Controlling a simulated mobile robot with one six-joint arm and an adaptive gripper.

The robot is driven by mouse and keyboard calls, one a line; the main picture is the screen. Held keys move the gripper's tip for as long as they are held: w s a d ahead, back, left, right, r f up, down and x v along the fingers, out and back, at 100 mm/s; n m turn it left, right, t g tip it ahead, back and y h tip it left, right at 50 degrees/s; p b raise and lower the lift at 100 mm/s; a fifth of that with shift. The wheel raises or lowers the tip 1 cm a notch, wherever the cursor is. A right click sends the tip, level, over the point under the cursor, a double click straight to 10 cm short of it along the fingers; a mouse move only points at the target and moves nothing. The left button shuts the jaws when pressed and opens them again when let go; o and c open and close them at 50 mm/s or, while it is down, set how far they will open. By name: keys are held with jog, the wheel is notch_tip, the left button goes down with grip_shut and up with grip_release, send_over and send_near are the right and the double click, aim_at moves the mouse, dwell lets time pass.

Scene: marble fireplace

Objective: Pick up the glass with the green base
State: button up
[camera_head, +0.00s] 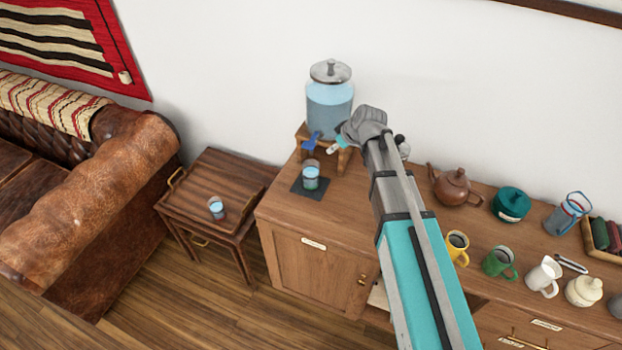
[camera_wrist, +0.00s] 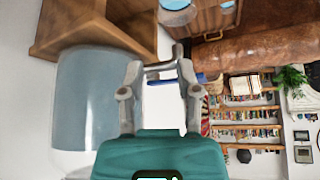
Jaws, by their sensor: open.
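One clear glass (camera_head: 311,178) with blue-looking contents stands upright on a dark square mat on the cabinet, in front of the drink dispenser. A similar glass (camera_head: 216,208) stands on the small wooden side table to the left. I cannot make out clearly which base is green. In the wrist view a glass (camera_wrist: 178,12) shows at the top edge, partly cut off. My gripper (camera_head: 341,146) is beside the dispenser's stand, above and right of the mat glass, apart from both glasses. In the wrist view my gripper (camera_wrist: 160,66) has its fingers spread and empty.
The dispenser (camera_head: 330,108) with its blue tap (camera_head: 311,138) sits on a wooden stand close to my gripper. A brown teapot (camera_head: 453,188), several mugs and jars stand along the cabinet (camera_head: 300,226) to the right. A leather sofa (camera_head: 95,210) is at left.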

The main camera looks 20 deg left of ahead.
jog(key=shift+f, duration=0.1)
dwell(0.3)
jog(key=b, duration=0.7)
send_over(311, 175)
jog(key=w+d, duration=0.3)
jog(key=w, duration=0.1)
notch_tip(311, 175, down, 7)
jog(key=shift+s+d, duration=0.15)
jog(key=shift+s, duration=0.05)
jog(key=shift+f, duration=0.1)
jog(key=shift+b+x, duration=2.4)
jog(key=shift+x, duration=0.15)
jog(key=shift+d, duration=0.1)
jog(key=shift+c, duration=0.2)
grip_shut()
